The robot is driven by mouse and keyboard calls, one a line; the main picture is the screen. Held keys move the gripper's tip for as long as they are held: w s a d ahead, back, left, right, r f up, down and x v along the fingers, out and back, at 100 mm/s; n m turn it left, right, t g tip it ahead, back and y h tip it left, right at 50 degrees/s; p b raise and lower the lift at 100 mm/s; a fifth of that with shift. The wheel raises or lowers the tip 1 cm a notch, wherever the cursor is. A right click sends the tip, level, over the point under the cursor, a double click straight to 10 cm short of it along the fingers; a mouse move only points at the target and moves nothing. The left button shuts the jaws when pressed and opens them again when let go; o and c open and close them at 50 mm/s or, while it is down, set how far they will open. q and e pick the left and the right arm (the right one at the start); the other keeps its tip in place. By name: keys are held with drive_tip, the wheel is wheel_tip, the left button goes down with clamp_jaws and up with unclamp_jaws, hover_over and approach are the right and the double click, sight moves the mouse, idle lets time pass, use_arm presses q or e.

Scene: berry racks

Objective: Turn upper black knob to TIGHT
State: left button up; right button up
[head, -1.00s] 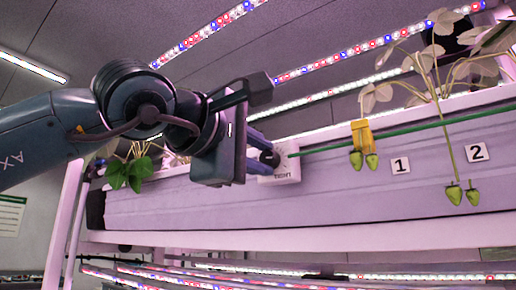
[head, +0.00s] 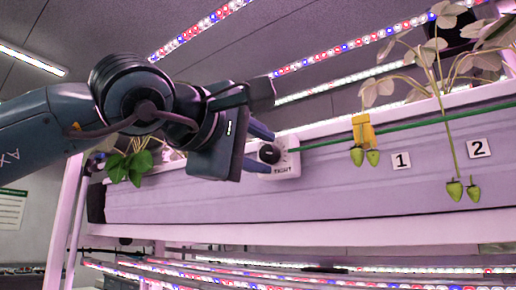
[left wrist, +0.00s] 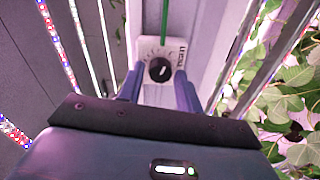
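The black knob (head: 269,153) sits on a white dial plate (head: 290,160) on the rack's front, with the word TIGHT along the plate's lower edge in the head view. In the left wrist view the knob (left wrist: 159,70) faces me, and its short white mark points up and right, toward the side with the label (left wrist: 181,54). My left gripper (head: 259,147) is open in front of the plate. Its two fingers (left wrist: 158,88) stand apart on either side of the knob, with visible space between them and it. My right gripper is not in view.
A green line (head: 400,131) runs from the dial along the rack trough (head: 330,190). A yellow clip (head: 363,131) and green berries (head: 455,190) hang in front, near labels 1 (head: 401,161) and 2 (head: 479,148). Leaves (left wrist: 290,100) fill the wrist view's right side.

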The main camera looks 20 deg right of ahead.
use_arm(q)
drive_tip(key=shift+o, duration=1.1)
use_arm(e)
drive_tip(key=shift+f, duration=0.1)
use_arm(q)
drive_tip(key=shift+s+a, duration=0.3)
drive_tip(key=shift+a, duration=0.05)
drive_tip(key=b+v, duration=0.3)
drive_tip(key=v, duration=0.9)
drive_tip(key=shift+b, duration=0.35)
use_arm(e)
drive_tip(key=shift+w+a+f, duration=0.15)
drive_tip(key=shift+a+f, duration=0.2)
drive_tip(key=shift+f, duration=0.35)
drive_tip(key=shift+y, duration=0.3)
